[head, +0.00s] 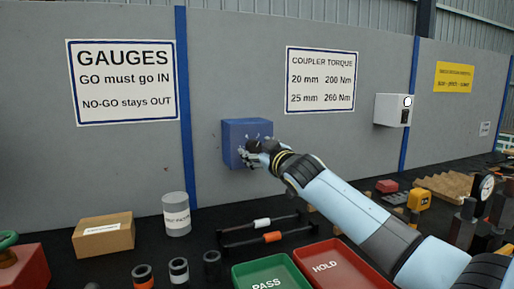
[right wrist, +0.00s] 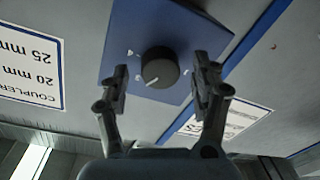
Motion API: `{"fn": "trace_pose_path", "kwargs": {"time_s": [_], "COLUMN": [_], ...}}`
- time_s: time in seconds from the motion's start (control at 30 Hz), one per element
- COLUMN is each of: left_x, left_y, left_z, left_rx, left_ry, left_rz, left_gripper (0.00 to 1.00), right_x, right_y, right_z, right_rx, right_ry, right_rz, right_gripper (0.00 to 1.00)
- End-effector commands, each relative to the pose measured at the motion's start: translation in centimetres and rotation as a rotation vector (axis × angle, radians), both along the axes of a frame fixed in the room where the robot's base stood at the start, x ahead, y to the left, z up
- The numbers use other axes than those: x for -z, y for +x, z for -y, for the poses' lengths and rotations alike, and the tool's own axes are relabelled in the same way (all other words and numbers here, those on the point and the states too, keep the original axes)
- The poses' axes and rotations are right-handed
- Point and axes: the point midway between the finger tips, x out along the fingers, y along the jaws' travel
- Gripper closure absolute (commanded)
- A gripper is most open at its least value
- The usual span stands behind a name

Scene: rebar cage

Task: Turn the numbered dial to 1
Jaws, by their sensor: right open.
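The numbered dial is a round black knob (right wrist: 160,68) on the face of a blue box (head: 236,130) fixed to the grey wall. My right gripper (head: 255,152) is in front of the box in the head view. In the right wrist view my right gripper (right wrist: 162,88) is open, one finger on each side of the knob, with gaps between. My left gripper is not in view.
Wall signs hang left (head: 122,82) and right (head: 320,80) of the box. Below on the dark bench are a cardboard box (head: 103,236), a grey canister (head: 177,214), a green PASS tray (head: 240,277) and a red HOLD tray (head: 312,248). The wall around the blue box is clear.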

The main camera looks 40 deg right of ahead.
Motion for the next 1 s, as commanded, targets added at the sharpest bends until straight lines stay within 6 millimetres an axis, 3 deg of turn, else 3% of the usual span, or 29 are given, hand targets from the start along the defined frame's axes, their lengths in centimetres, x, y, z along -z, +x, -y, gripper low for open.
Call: {"fn": "trace_pose_path", "kwargs": {"time_s": [0.37,0.8,1.0], "left_x": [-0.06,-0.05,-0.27], "left_y": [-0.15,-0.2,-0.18], "left_z": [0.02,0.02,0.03], "left_rx": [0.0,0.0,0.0], "left_ry": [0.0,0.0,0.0], "left_rz": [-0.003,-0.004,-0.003], "left_gripper": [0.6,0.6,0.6], "right_x": [0.04,0.05,-0.01], "right_y": [0.8,0.77,0.77], "right_z": [0.11,0.11,0.1], "right_rx": [0.0,0.0,0.0], "right_ry": [0.0,0.001,-0.011], "right_rz": [0.0,-0.001,-0.004], "right_gripper": [0.36,0.92,0.92]}}
